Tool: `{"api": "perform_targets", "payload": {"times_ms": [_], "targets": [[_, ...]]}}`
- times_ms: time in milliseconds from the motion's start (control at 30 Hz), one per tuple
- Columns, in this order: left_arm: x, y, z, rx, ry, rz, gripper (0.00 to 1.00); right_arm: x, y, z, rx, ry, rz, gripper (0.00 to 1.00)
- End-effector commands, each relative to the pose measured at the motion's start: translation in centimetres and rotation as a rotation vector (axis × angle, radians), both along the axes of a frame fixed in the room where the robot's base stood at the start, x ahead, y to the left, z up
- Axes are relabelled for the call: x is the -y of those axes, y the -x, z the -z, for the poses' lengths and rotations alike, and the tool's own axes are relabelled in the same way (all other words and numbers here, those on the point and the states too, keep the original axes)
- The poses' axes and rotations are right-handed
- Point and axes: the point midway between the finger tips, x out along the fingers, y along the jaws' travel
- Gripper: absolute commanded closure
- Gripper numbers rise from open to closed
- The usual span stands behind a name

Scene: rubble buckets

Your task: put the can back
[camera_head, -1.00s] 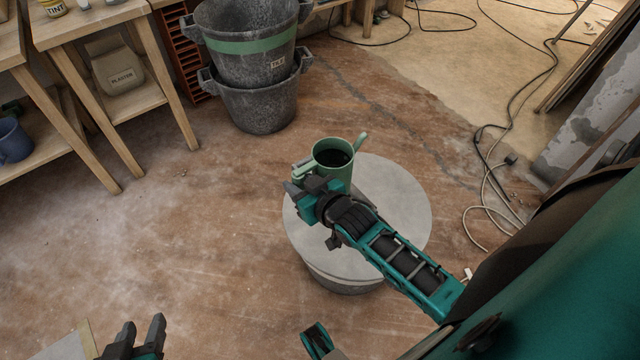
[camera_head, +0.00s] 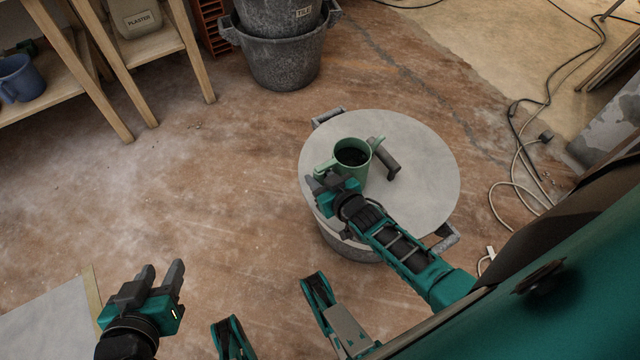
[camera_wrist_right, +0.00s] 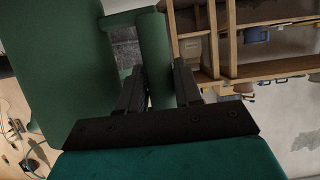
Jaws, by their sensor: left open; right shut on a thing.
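The can (camera_head: 350,168) is green with a dark inside, a spout at its right and a handle at its left. It is upright, over the left half of a round pale lid (camera_head: 425,190) on a bucket; I cannot tell whether it touches the lid. My right gripper (camera_head: 322,182) is shut on the can's handle. In the right wrist view the green handle (camera_wrist_right: 155,50) lies between the fingers, and the can's body (camera_wrist_right: 70,70) fills the left. My left gripper (camera_head: 163,270) is open and empty, low at the left over the floor.
The lid has a dark bar handle (camera_head: 386,160) just right of the can. Stacked grey buckets (camera_head: 278,60) stand behind. A wooden shelf with a blue mug (camera_head: 20,78) is at the left. Cables (camera_head: 515,165) lie on the floor at the right. The floor at centre left is clear.

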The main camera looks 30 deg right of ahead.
Motion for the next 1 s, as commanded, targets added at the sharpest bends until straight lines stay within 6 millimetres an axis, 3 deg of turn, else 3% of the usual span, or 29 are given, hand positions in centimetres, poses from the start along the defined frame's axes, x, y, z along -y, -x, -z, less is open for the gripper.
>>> {"api": "perform_targets", "payload": {"times_ms": [100, 500, 533, 767, 1000], "targets": [[0.24, -0.02, 0.26, 0.000, 0.003, 0.006, 0.57, -0.01, -0.27, 0.88, 0.009, 0.001, -0.001, 1.00], [0.22, -0.42, -0.37, 0.015, 0.005, 0.006, 0.57, -0.01, -0.24, 1.18, 0.008, 0.001, -0.001, 1.00], [0.22, -0.42, -0.38, 0.015, 0.005, 0.006, 0.57, -0.01, -0.08, 1.31, 0.003, 0.000, 0.000, 0.63], [0.12, -0.42, -0.29, 0.014, 0.004, 0.004, 0.57, 0.00, -0.07, 1.30, 0.002, 0.000, 0.000, 0.41], [0.08, -0.42, -0.27, 0.014, 0.003, 0.003, 0.57, -0.01, -0.07, 1.25, 0.002, 0.000, 0.000, 0.41]]}}
